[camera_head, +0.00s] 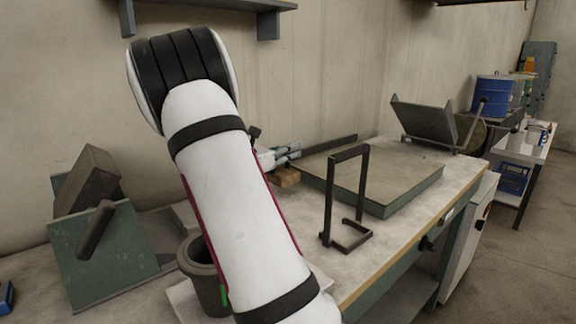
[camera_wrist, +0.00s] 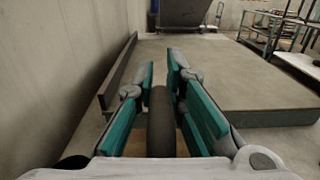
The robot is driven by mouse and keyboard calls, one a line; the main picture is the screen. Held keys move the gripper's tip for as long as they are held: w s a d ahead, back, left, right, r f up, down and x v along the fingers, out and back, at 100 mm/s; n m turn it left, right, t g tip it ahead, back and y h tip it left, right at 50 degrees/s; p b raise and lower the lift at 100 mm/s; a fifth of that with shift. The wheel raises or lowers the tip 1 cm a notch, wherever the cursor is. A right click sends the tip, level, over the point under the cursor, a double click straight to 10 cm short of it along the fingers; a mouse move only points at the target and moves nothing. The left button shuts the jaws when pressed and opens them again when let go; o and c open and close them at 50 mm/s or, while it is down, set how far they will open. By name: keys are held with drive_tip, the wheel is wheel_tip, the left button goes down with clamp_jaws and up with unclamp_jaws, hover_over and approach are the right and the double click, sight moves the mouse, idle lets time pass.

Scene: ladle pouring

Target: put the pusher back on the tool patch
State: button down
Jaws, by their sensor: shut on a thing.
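My gripper (camera_head: 287,154) is low over the back of the workbench, left of the flat slab, and partly hidden behind my arm in the head view. In the wrist view my gripper (camera_wrist: 160,68) has its green-and-grey fingers on both sides of a dark grey rounded handle (camera_wrist: 162,122), which I take to be the pusher's. The rest of the pusher cannot be made out. A tan wooden patch (camera_head: 286,178), which looks like the tool patch, lies just below the gripper. Whether the pusher touches it cannot be told.
The slab (camera_head: 400,178) with green sides lies to the right. A dark bar (camera_head: 330,144) runs along the wall behind it. A black frame stand (camera_head: 330,205) stands in front. A dark pot (camera_head: 204,268) and a green tilted holder (camera_head: 95,260) are at left.

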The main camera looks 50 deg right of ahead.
sight(283, 176)
drive_tip(key=shift+w+d+f+b, duration=0.1)
drive_tip(key=shift+f+b, duration=0.15)
drive_tip(key=shift+f, duration=0.3)
drive_tip(key=shift+w+a+f+b, duration=0.1)
drive_tip(key=shift+f+b, duration=0.1)
drive_tip(key=shift+f, duration=0.4)
drive_tip(key=shift+w+d+f+b, duration=0.1)
drive_tip(key=shift+f+b, duration=0.15)
drive_tip(key=shift+f, duration=0.3)
drive_tip(key=shift+f, duration=0.15)
drive_tip(key=c, duration=1.7)
unclamp_jaws()
drive_tip(key=shift+o, duration=0.2)
drive_tip(key=p+v, duration=0.1)
drive_tip(key=v, duration=0.6)
drive_tip(key=shift+w+a+p, duration=0.1)
drive_tip(key=shift+a+p, duration=0.15)
drive_tip(key=shift+p, duration=0.05)
